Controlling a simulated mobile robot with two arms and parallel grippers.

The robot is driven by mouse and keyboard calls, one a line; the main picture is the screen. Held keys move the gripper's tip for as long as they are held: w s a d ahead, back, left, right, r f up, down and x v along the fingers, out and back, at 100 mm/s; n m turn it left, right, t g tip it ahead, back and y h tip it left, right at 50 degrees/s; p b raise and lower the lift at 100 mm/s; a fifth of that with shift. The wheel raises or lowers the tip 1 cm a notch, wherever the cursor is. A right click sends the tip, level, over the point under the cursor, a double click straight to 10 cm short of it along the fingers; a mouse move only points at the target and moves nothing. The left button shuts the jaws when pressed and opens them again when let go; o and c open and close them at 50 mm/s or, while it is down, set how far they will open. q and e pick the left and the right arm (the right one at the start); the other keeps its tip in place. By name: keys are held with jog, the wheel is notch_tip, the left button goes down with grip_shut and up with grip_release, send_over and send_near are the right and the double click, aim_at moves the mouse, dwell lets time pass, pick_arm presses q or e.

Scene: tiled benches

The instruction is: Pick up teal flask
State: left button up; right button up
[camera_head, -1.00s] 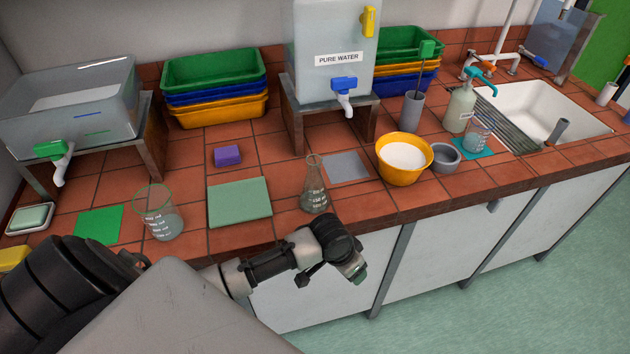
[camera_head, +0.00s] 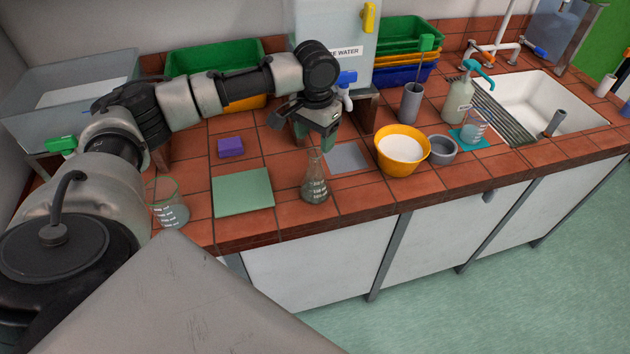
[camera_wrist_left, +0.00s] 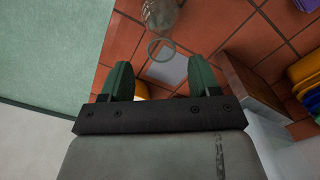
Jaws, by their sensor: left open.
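The flask (camera_head: 315,187) is a clear conical glass vessel with white markings and grey-teal contents. It stands upright near the bench's front edge, left of a grey square. My left gripper (camera_head: 316,135) is open and empty, its green fingertips pointing down just behind the flask's neck in the head view. In the left wrist view the flask (camera_wrist_left: 163,14) is at the top, its round mouth toward the open fingers (camera_wrist_left: 160,82). The flask is apart from the fingers and not between them. My right gripper is not in view.
A yellow bowl (camera_head: 402,150) of white powder stands right of the grey square (camera_head: 346,158). A beaker (camera_head: 168,205) and a green mat (camera_head: 243,193) lie left of the flask. A purple block (camera_head: 230,147) and the water tank's stand (camera_head: 364,108) are behind.

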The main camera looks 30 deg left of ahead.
aim_at(315, 155)
pick_arm(q)
notch_tip(315, 155, down, 6)
jog(key=shift+w+r+p, duration=0.1)
jog(key=shift+r+p, duration=0.05)
jog(key=shift+p, duration=0.9)
jog(key=shift+a+f, duration=0.1)
jog(key=shift+f, duration=0.3)
jog(key=shift+c, duration=0.3)
jog(key=shift+r, duration=0.1)
grip_shut()
